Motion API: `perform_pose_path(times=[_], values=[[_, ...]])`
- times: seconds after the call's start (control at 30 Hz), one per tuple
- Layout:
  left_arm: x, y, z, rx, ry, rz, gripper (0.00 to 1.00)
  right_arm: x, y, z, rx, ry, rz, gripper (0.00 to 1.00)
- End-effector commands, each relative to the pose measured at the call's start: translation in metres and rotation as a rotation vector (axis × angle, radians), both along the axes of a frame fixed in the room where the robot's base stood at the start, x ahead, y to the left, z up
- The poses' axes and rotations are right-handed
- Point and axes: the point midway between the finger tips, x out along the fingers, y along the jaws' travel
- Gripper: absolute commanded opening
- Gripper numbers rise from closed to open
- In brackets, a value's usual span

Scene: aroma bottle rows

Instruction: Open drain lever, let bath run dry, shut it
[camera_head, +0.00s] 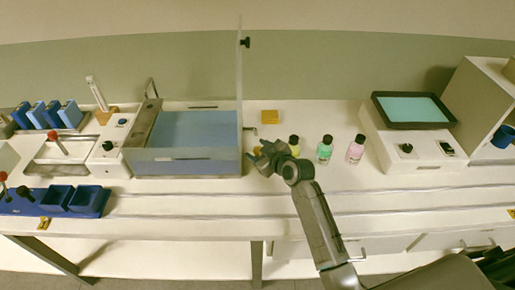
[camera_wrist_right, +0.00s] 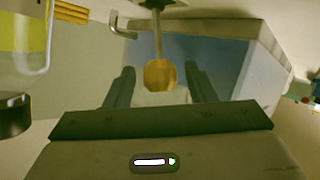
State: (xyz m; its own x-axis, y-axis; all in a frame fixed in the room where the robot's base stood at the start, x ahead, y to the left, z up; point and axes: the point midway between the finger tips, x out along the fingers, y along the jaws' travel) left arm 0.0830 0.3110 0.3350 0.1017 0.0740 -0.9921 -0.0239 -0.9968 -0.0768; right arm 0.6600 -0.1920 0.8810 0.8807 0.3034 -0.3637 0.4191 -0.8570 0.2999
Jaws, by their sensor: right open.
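The bath (camera_head: 136,163) is a clear-walled tank with blue water, left of centre in the head view. Part of the bath's pale wall (camera_wrist_right: 262,38) and blue inside shows in the wrist view. The drain lever's orange knob (camera_wrist_right: 159,74), on a thin metal rod, sits between the fingers of my right gripper (camera_wrist_right: 161,70). The fingers are open, one on each side, with a gap to the knob. In the head view my right gripper (camera_head: 262,152) is beside the bath's right wall and largely hides the lever. My left gripper is not in view.
Yellow, green (camera_head: 325,150) and pink (camera_head: 356,150) bottles stand just right of my gripper; a bottle (camera_wrist_right: 22,50) is close in the wrist view. A tall clear panel (camera_head: 240,80) rises at the bath's right side.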

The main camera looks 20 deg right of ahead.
Motion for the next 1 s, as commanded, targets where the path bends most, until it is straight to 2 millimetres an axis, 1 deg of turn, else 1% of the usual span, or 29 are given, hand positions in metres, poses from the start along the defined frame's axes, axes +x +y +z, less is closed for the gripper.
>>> perform_pose_path(times=[0.1, 0.33, 0.37, 0.5, 0.57, 0.6, 0.83, 1.0], values=[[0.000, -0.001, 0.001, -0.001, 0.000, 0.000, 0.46, 0.004, 0.002, -0.002, 0.001, 0.001, 0.001, 0.50], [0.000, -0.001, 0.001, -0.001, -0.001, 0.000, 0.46, 0.004, 0.002, -0.002, 0.001, 0.002, 0.000, 0.50], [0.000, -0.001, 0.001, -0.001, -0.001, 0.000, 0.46, 0.004, 0.002, -0.002, 0.001, 0.002, 0.000, 0.48], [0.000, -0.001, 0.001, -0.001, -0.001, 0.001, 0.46, 0.004, 0.002, -0.002, 0.001, 0.002, 0.000, 0.21], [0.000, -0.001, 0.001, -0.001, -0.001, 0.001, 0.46, 0.004, 0.002, -0.002, 0.001, 0.002, 0.000, 0.09], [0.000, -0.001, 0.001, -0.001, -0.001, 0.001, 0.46, 0.004, 0.002, -0.002, 0.001, 0.002, 0.000, 0.01], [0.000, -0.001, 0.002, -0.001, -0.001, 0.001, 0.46, 0.006, 0.002, -0.001, 0.001, 0.006, 0.000, 0.00], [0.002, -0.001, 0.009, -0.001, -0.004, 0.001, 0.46, 0.019, 0.001, 0.002, 0.012, 0.047, 0.000, 0.00]])
